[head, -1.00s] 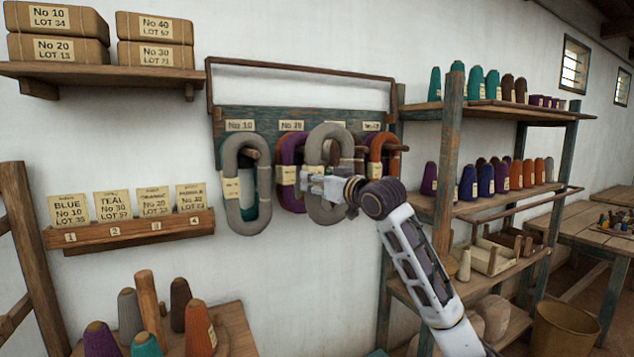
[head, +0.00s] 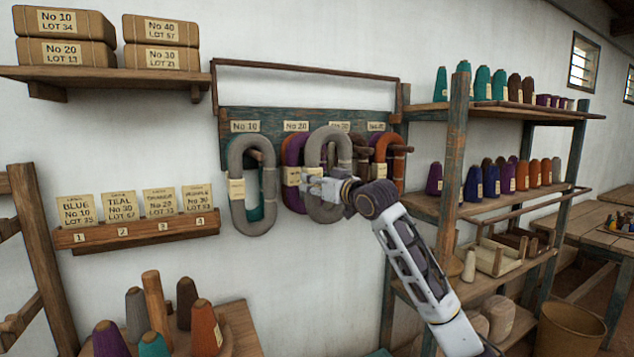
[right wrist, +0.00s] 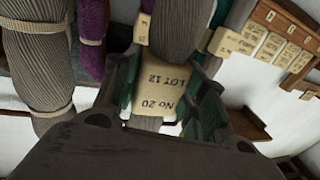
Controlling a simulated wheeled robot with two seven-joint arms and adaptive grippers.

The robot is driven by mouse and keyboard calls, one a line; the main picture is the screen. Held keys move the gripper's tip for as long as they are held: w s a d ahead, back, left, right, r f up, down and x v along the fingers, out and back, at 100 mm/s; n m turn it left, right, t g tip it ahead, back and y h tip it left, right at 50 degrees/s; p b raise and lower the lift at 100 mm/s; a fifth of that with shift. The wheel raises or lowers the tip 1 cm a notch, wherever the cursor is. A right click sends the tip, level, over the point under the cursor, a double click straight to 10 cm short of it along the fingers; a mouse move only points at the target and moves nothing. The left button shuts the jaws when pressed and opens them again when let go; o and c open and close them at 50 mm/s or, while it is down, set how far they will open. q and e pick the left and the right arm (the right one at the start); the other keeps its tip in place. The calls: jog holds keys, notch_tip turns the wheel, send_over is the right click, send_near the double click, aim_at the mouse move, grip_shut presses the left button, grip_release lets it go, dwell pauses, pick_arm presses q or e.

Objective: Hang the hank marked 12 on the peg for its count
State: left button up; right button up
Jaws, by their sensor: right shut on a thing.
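My right gripper (head: 312,185) is shut on a grey hank (head: 319,200). In the right wrist view its tag (right wrist: 160,95) reads upside down "No 20 LOT 12", between the fingers. The held hank hangs upright in front of the peg board (head: 225,124), between the No 20 label (head: 296,126) and the partly covered No 30 label (head: 339,127). It overlaps a purple hank (head: 291,160) under No 20. I cannot tell whether it touches that hank or a peg. The No 20 peg is hidden. My left gripper is not in view.
A grey hank (head: 238,205) and a teal one hang under No 10, left of the held hank. An orange hank (head: 382,160) hangs at the right under the last label. A cone shelf (head: 420,205) stands close to the right. The wall below the hanks is clear.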

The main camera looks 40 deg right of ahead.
jog(key=shift+w+d+f+p, duration=0.3)
jog(key=shift+w+d+p, duration=0.35)
jog(key=shift+w, duration=1.05)
jog(key=shift+w+d+f+p, duration=0.4)
jog(key=shift+w+p, duration=0.45)
jog(key=shift+w, duration=0.8)
jog(key=shift+w+d+f+p, duration=0.25)
jog(key=shift+w+d+p, duration=0.4)
jog(key=shift+w, duration=1.05)
jog(key=shift+w+a+f, duration=0.1)
jog(key=shift+w+f, duration=0.05)
jog(key=shift+f, duration=0.35)
jog(key=shift+a+f, duration=0.1)
jog(key=shift+f, duration=0.25)
jog(key=o, duration=0.8)
jog(key=shift+c, duration=0.2)
jog(key=o, duration=0.4)
jog(key=shift+w+r, duration=0.1)
jog(key=shift+w, duration=0.05)
jog(key=shift+r, duration=0.1)
jog(key=shift+s+r, duration=0.1)
jog(key=shift+s, duration=0.1)
